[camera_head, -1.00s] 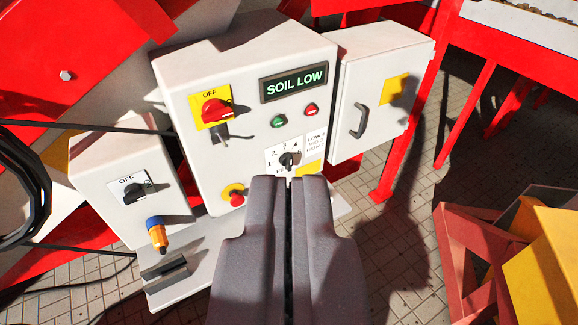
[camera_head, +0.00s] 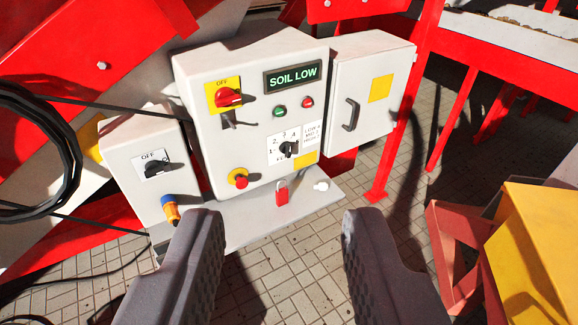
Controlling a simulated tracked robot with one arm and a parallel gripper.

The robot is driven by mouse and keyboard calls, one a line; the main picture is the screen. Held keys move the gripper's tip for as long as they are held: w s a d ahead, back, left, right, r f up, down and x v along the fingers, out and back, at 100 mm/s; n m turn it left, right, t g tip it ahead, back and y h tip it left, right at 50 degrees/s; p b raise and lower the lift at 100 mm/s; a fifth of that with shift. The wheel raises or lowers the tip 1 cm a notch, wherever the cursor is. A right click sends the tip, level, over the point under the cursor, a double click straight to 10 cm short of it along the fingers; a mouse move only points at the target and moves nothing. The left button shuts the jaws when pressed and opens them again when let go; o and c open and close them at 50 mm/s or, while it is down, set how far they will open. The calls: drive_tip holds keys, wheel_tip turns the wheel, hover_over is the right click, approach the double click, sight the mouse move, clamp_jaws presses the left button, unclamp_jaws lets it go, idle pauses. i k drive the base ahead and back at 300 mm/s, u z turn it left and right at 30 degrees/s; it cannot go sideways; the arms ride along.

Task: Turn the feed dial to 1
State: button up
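The feed dial (camera_head: 288,149) is a small black knob on a white numbered plate, low on the right of the grey control box (camera_head: 205,130). Its plate shows numbers around the knob; which one the pointer is at is too small to tell for sure.
The box also carries a red switch (camera_head: 228,97) marked OFF, green (camera_head: 279,112) and red (camera_head: 307,103) buttons, and a red stop button (camera_head: 239,178). A smaller box (camera_head: 150,168) is left, a handled cabinet (camera_head: 365,95) right. A red padlock-like item (camera_head: 282,193) lies on the ledge. A yellow bin (camera_head: 540,250) stands right.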

sight(285, 147)
drive_tip(key=u, duration=0.6)
drive_tip(key=i, duration=0.9)
drive_tip(key=z, duration=0.3)
